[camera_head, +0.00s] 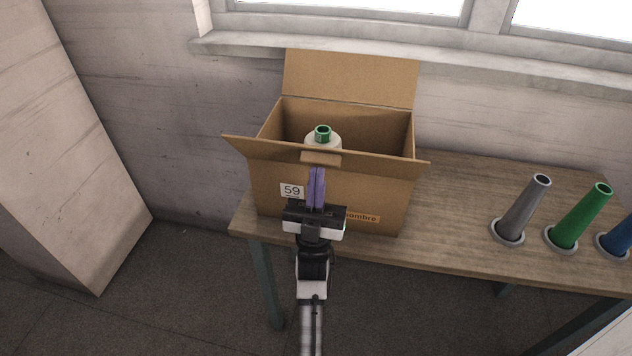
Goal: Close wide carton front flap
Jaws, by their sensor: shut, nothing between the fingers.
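A brown cardboard carton (275,205) with a "59" label stands on the left part of the wooden table. Its wide front flap (380,160) sticks out along the front top edge, towards me. Its wide back flap (350,78) stands up against the wall side. My gripper (316,172) is shut and empty, with purple fingers, in front of the carton by the middle of the front flap. I cannot tell whether the fingertips touch the flap.
A grey cone tube (524,207), a green one (581,215) and a blue one (618,238) stand in ring holders at the right of the table (450,215). The table between them and the carton is clear. A window sill (400,62) runs behind; a pale block (65,140) stands left.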

